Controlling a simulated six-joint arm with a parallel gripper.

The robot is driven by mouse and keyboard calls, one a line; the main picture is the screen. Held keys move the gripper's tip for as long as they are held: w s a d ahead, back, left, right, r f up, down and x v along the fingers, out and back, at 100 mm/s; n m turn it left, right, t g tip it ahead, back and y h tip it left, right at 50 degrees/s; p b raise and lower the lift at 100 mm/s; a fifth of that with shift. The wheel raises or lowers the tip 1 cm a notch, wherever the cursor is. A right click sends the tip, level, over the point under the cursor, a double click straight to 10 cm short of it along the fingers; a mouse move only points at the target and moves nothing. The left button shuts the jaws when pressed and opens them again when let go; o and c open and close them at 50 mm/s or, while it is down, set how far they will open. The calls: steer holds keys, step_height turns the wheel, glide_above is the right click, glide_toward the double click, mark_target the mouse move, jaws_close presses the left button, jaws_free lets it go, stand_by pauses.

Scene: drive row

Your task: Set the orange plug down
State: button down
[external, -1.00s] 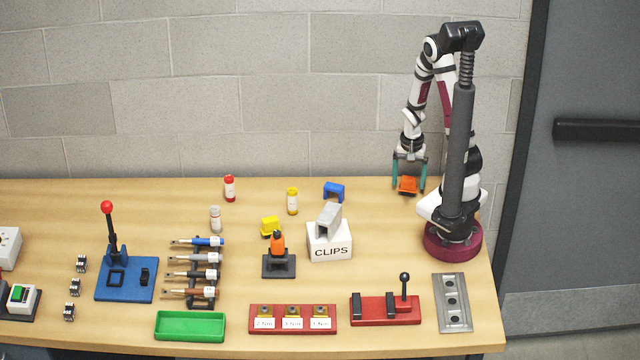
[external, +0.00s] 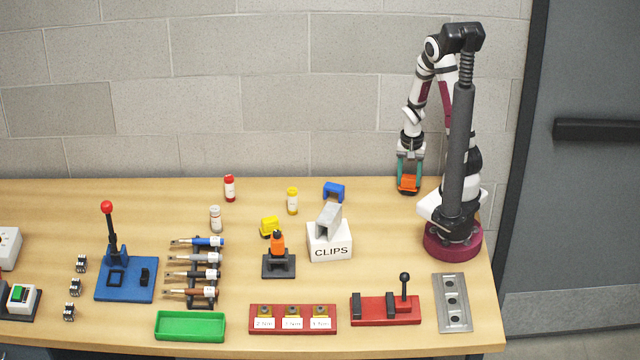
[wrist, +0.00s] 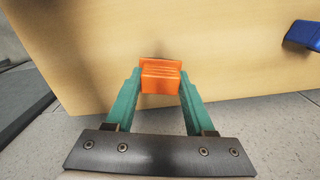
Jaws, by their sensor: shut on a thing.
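The orange plug (external: 408,184) is at the back right of the table, left of my arm's base. My gripper (external: 409,183) points down with its teal fingers closed on the plug's sides. In the wrist view the plug (wrist: 161,79) sits between the two fingertips of my gripper (wrist: 160,85), touching both. The plug is at or just above the tabletop; I cannot tell whether its underside touches the wood.
A blue clip-shaped piece (external: 334,191) lies to the left; it also shows in the wrist view (wrist: 303,36). A white CLIPS block (external: 330,247) stands nearer the front. The table's back edge is close to the plug. Bare wood surrounds it.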

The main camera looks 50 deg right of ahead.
steer(key=r, duration=0.3)
steer(key=s+d+r, duration=0.1)
steer(key=shift+r, duration=0.2)
steer(key=s+d+r, duration=0.6)
steer(key=s+d, duration=0.1)
steer(key=s, duration=0.1)
steer(key=n, duration=0.3)
glide_toward(412, 176)
steer(key=w+d+r, duration=0.1)
steer(key=w+r, duration=0.4)
steer(key=w, duration=0.1)
steer(key=w+a+r+n, duration=0.4)
steer(key=w+a, duration=0.9)
steer(key=a, duration=0.3)
steer(key=w+a+f+n, duration=0.5)
steer(key=w+a+f, duration=0.4)
steer(key=w+a, duration=0.15)
steer(key=f, duration=0.7)
steer(key=a+f, duration=0.1)
steer(key=f, duration=0.2)
steer(key=shift+s+f, duration=0.15)
steer(key=shift+f, duration=0.15)
steer(key=shift+f, duration=0.1)
